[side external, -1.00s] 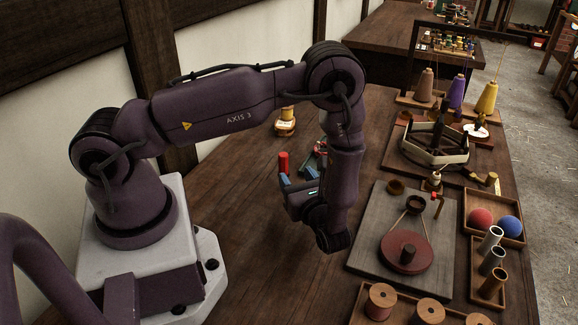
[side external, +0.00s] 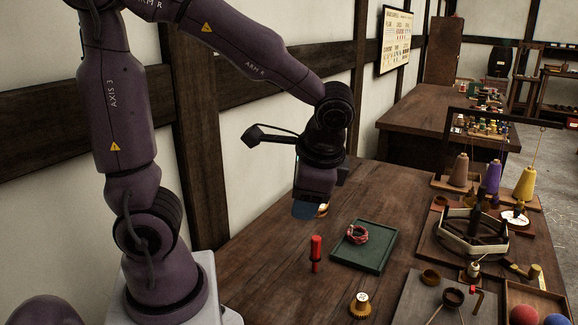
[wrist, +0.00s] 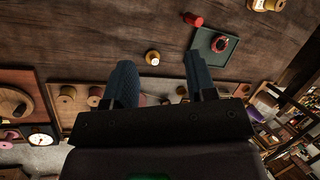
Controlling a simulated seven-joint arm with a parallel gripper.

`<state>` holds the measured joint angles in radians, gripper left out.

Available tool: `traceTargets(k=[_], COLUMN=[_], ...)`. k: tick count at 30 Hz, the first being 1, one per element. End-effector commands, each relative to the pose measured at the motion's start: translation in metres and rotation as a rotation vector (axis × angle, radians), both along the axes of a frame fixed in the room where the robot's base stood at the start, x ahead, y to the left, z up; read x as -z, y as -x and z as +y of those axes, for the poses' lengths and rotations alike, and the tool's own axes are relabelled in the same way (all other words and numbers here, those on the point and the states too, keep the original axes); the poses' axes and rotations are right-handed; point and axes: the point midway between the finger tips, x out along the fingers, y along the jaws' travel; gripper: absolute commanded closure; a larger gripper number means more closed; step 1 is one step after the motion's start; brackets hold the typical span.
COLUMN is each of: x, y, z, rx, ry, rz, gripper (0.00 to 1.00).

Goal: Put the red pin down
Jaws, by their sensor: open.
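The red pin (side external: 316,251) stands upright on the bare wooden table, just left of a green tray (side external: 372,266). It also shows in the wrist view (wrist: 194,20), near the top. My gripper (side external: 309,210) is raised above the table, left of and higher than the pin in the side view. Its blue fingers are apart with nothing between them in the wrist view (wrist: 161,75). The pin is clear of the fingers.
A red coil (side external: 357,234) lies in the green tray. A brass-coloured piece with a white top (side external: 360,305) stands in front of it. The table around the pin is mostly clear.

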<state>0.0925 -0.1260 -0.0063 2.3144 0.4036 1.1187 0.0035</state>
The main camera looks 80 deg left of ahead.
Motion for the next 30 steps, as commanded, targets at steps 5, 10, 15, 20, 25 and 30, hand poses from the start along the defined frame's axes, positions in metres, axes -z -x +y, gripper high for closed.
traceTargets(k=[5, 10, 15, 20, 25, 30], x=[-0.037, -0.06, -0.069, -0.07, -0.07, -0.07], y=[0.021, 0.033, 0.037, 0.038, 0.037, 0.037], z=[-0.018, -0.032, -0.037, -0.038, -0.038, -0.038], rx=[-0.124, -0.189, -0.214, -0.216, -0.216, -0.216], ry=[0.217, 0.362, 0.425, 0.43, 0.429, 0.429], rz=[-0.322, -0.537, -0.625, -0.632, -0.63, -0.63], gripper=[0.49, 0.49, 0.49, 0.49, 0.49, 0.49])
